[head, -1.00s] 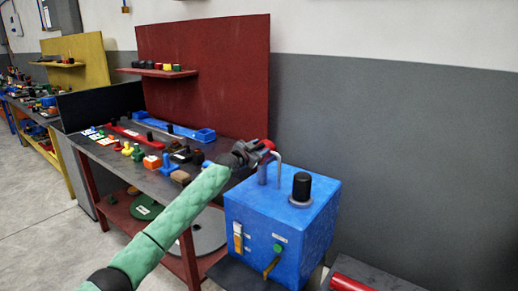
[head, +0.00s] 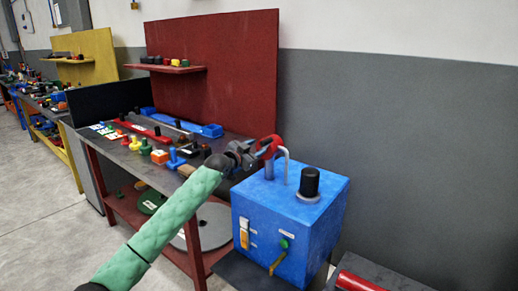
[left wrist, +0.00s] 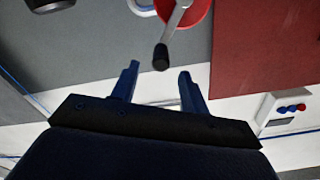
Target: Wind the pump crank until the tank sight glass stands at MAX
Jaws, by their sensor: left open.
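The blue tank (head: 290,215) stands at right centre in the head view, with a black cap on top and a bent grey pipe. Its sight glass (head: 244,236) is a narrow strip on the front with an orange part; its level and marks are too small to read. My left gripper (head: 258,152) is open beside the crank. The knob appears between and just beyond its fingertips (left wrist: 158,72). My right gripper is out of view.
A green button (head: 284,243) and a brass lever (head: 277,264) are on the tank's front. A red-framed bench (head: 120,165) with several small parts stands left of the tank, before a red panel (head: 220,80). A red cylinder (head: 358,282) lies at the lower right.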

